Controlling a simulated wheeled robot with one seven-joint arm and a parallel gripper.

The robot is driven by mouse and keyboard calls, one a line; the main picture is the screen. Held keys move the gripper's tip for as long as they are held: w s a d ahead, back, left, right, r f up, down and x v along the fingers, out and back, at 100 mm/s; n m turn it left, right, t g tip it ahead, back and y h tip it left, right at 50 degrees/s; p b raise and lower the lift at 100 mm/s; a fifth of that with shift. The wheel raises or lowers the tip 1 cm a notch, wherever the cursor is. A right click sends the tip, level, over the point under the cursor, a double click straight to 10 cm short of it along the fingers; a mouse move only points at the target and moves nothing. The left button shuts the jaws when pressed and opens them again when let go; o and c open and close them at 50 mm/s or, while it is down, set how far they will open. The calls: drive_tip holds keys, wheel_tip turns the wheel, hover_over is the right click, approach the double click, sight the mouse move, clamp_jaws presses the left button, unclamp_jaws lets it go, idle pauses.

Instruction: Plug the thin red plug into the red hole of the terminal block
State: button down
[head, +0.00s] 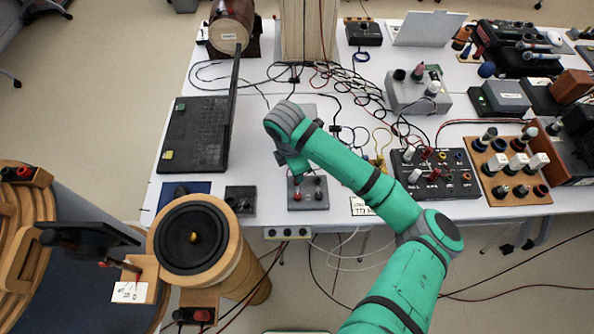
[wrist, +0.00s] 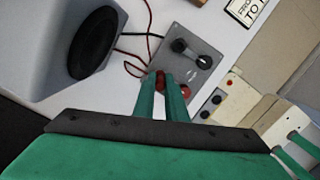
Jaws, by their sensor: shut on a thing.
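The terminal block (wrist: 193,40) is a grey plate with two black posts and a red post (wrist: 183,91) in the wrist view. In the head view the block (head: 307,204) lies near the table's front edge, below my gripper (head: 299,174). In the wrist view my gripper (wrist: 160,82) is shut, with its fingertips at the block's red side. A small red piece (wrist: 158,75) shows between the fingertips and looks like the thin red plug. The fingers hide most of it. I cannot tell whether it touches the block, and the red hole is not clearly seen.
A white speaker box (wrist: 50,60) stands left in the wrist view, with red and black wires between it and the block. A laptop (head: 195,135) lies left of the block, a black socket panel (head: 437,175) right of it. Loose cables cover the table behind.

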drive_tip(key=shift+f, duration=0.45)
drive_tip(key=c, duration=1.7)
unclamp_jaws()
drive_tip(key=shift+r, duration=3.75)
